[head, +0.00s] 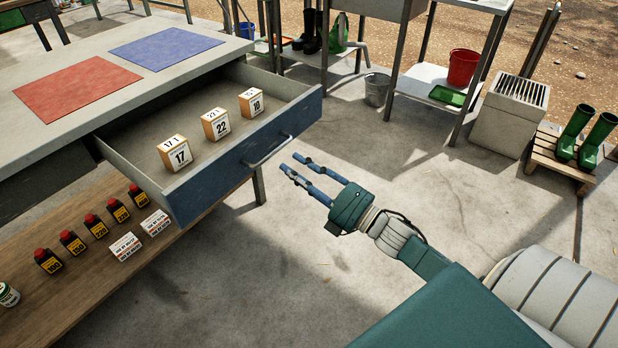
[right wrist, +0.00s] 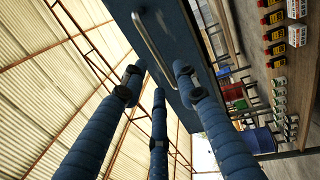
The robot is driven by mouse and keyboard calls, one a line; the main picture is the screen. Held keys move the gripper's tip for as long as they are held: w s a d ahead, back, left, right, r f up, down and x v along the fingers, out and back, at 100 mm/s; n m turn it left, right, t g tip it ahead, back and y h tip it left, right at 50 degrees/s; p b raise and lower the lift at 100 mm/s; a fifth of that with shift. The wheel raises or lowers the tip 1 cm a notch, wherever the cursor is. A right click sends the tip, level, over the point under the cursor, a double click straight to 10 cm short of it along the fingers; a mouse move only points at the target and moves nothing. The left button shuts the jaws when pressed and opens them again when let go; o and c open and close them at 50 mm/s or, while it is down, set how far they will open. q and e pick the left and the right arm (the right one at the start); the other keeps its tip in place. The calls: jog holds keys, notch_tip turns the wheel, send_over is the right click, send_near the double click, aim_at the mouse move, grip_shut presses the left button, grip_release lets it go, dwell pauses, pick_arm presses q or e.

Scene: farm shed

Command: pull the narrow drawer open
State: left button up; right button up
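The drawer (head: 222,168) with a dark blue front is pulled out from under the grey worktop, and its inside shows. Its silver bar handle (head: 268,151) is on the front; the handle also shows in the right wrist view (right wrist: 152,45). Several small numbered boxes (head: 216,124) stand in the drawer. My right gripper (head: 290,165) is open and empty, its fingers pointing at the handle, a little to the right of it and apart from it. In the right wrist view its spread fingers (right wrist: 155,85) are below the handle with nothing between them. My left gripper is not in view.
The worktop (head: 60,50) carries a red mat (head: 76,87) and a blue mat (head: 166,47). Several dark bottles (head: 97,227) and white boxes (head: 124,246) stand on the wooden lower shelf (head: 130,290).

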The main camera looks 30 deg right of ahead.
jog(key=v, duration=0.4)
jog(key=shift+s+d, duration=0.1)
jog(key=shift+s, duration=0.1)
jog(key=shift+f, duration=0.15)
